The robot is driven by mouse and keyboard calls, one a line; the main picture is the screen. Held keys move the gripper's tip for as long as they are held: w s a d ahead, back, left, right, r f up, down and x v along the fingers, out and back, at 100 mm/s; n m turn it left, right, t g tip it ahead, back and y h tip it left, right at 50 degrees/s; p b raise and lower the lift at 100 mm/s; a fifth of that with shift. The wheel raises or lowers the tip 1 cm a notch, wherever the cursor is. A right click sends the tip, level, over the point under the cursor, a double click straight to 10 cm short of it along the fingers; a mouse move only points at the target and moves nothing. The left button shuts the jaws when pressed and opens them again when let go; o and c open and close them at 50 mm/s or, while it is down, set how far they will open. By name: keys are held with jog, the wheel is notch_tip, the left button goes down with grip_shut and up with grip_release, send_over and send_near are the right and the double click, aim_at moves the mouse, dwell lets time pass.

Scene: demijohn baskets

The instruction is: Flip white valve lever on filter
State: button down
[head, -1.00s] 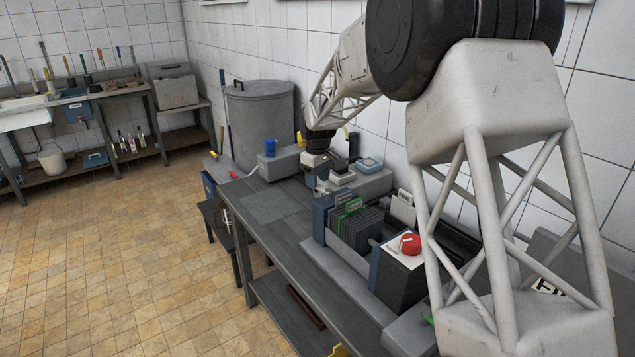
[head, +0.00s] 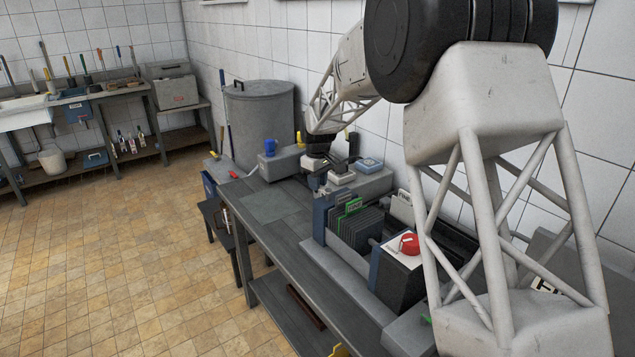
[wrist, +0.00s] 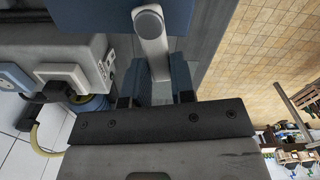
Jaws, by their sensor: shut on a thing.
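The white valve lever (wrist: 152,45), a pale bar with a round grey-white end, lies in the upper middle of the wrist view and runs down between my fingers. It crosses the blue body of the filter (wrist: 177,18). My gripper (wrist: 156,98) is shut on the lever; the exact contact is partly hidden by my dark gripper body. In the head view, the filter (head: 321,216) shows as a blue end plate with dark and green plates behind it on the bench. My gripper is at its far end, small and partly hidden by my arm; the lever cannot be made out there.
The grey bench (head: 270,212) has a bare stretch left of the filter. A blue cup (head: 270,147) stands on a grey block at the back. A dark box with a white top and red knob (head: 408,244) stands nearer. A large grey drum (head: 260,120) stands behind.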

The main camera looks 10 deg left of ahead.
jog(key=shift+w+d+m, duration=0.2)
jog(key=shift+m, duration=0.55)
jog(key=shift+w+d+m, duration=0.15)
jog(key=shift+w+m, duration=0.05)
jog(key=shift+m, duration=0.55)
jog(key=c, duration=1)
grip_release()
jog(key=shift+o, duration=0.2)
jog(key=shift+r, duration=0.15)
jog(key=shift+r, duration=3.8)
